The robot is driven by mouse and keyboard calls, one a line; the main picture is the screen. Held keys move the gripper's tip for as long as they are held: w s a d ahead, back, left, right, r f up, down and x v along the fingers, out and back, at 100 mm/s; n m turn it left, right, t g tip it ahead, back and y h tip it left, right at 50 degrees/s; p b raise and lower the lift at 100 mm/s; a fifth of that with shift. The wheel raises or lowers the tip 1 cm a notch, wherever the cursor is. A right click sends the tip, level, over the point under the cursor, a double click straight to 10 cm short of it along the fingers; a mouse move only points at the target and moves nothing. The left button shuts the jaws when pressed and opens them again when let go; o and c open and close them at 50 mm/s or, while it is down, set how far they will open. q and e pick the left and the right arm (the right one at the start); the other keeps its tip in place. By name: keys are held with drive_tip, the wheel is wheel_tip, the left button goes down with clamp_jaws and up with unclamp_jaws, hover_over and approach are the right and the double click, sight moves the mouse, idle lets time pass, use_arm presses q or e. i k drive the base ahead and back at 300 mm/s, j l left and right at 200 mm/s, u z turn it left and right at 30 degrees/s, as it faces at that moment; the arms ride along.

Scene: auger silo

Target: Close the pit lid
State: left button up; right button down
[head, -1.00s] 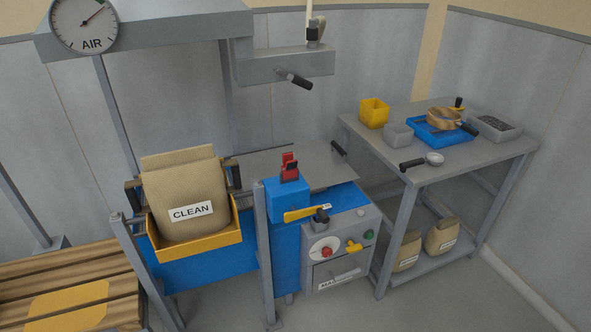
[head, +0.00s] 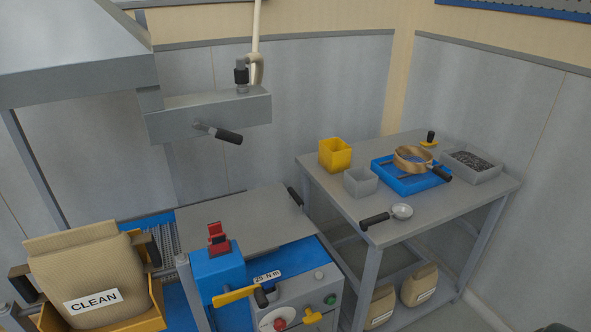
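A flat grey plate (head: 245,222), which looks like the pit lid, lies roughly level over the blue machine body (head: 312,256). A black handle (head: 294,196) sits at its far right edge. To the left of the plate a strip of grating (head: 164,236) is uncovered. I cannot tell how much of the pit opening lies under the plate. The red-topped blue box (head: 218,270) hides part of the plate's near edge. Neither of my grippers can be made out in the head view.
A sack marked CLEAN (head: 90,275) sits in a yellow tray at lower left. A grey overhead beam (head: 210,113) with a black-gripped lever hangs above the plate. The control box (head: 305,305) stands in front. A grey table (head: 437,214) with bins and a sieve is at right.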

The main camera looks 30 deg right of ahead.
sight(268, 217)
drive_tip(key=i+l+u, duration=0.1)
drive_tip(key=l, duration=0.3)
drive_tip(key=i+l, duration=0.15)
drive_tip(key=l, duration=0.2)
drive_tip(key=i+l+u, duration=0.15)
drive_tip(key=l, duration=0.65)
drive_tip(key=i+u, duration=0.05)
